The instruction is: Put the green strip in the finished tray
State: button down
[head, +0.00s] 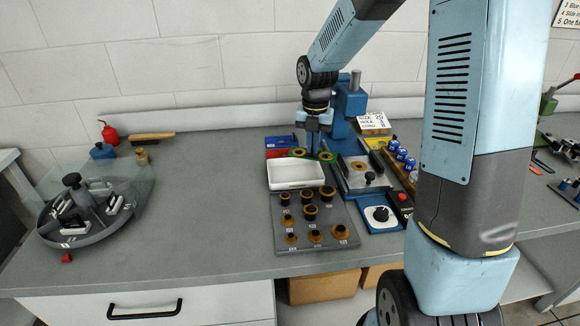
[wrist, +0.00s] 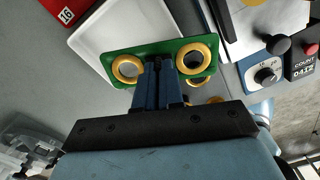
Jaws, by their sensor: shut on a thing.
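My gripper (head: 312,153) is shut on the green strip (head: 299,153) and holds it above the bench. The strip carries two yellow rings, one at each side of my fingers. In the wrist view the green strip (wrist: 151,51) lies across my gripper's fingertips (wrist: 160,66). A white, empty-looking tray (head: 294,185) sits just below and left of the strip. In the wrist view the white tray (wrist: 89,44) lies behind the strip, which covers part of it. I cannot read a label naming it the finished tray.
A grey board (head: 336,242) with several yellow-brown ring parts lies in front of the tray. A blue press (head: 349,102) stands behind, right of my gripper. Red and blue bins (head: 280,143) are behind the tray. A round carousel (head: 80,233) is far left; bench between is clear.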

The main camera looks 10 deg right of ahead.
jog(key=w+a+f, duration=0.1)
jog(key=f, duration=0.1)
jog(key=a+f, duration=0.1)
jog(key=a, duration=0.1)
jog(key=w+a+f, duration=0.1)
jog(key=f, duration=0.1)
jog(key=shift+w+a+f, duration=0.2)
jog(key=shift+w+f, duration=0.15)
notch_tip(320, 180, down, 4)
jog(key=shift+w+a+r, duration=0.15)
jog(key=shift+r, duration=0.05)
jog(key=c, duration=1.3)
grip_release()
jog(key=shift+o, duration=0.2)
notch_tip(320, 180, up, 12)
jog(key=shift+r, duration=0.15)
